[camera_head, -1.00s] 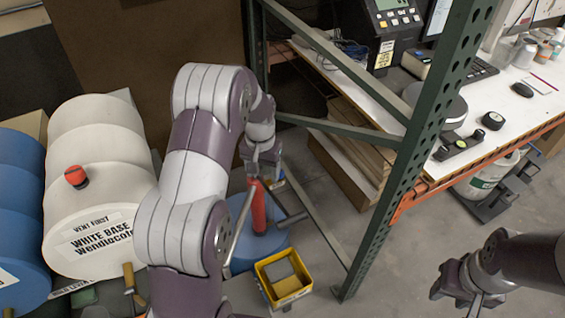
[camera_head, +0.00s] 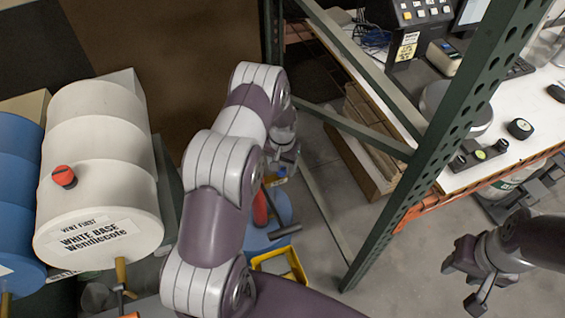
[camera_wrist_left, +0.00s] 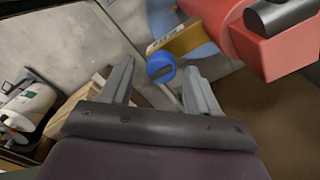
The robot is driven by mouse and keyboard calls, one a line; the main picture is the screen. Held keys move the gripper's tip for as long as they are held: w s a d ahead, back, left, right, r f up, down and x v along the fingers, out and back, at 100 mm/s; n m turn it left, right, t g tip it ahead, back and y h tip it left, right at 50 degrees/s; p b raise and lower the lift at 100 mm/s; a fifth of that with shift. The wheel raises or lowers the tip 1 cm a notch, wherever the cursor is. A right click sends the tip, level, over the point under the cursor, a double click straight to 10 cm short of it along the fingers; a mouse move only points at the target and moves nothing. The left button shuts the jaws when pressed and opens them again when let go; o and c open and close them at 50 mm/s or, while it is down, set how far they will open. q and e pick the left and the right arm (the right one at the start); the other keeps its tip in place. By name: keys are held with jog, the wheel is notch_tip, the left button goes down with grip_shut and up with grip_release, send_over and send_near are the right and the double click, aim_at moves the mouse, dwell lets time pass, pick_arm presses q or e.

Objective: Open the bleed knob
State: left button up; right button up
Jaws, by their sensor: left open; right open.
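A red knob with a dark band (camera_head: 64,176) sits on top of the white drum (camera_head: 100,175), whose label reads "VENT FIRST"; which part is the bleed knob is not marked. My left gripper (camera_head: 282,165) is open and empty, away from the drum, above the floor by the green post. In the left wrist view its fingers (camera_wrist_left: 158,75) are spread, with a round blue piece (camera_wrist_left: 160,66) beyond them. A large red body with a black part (camera_wrist_left: 280,40) is at upper right there. My right gripper (camera_head: 472,278) is open and empty at lower right.
A red cylinder (camera_head: 260,208) stands over a blue round base, partly behind my left arm. A yellow bin (camera_head: 290,268) is in front. A blue drum (camera_head: 18,200) lies left.

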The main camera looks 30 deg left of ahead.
pick_arm(q)
jog(key=shift+s+f, duration=0.15)
jog(key=shift+s, duration=0.2)
jog(key=shift+w, duration=0.15)
jog(key=c, duration=1)
pick_arm(e)
jog(key=shift+s+r, duration=0.1)
jog(key=shift+s, duration=0.15)
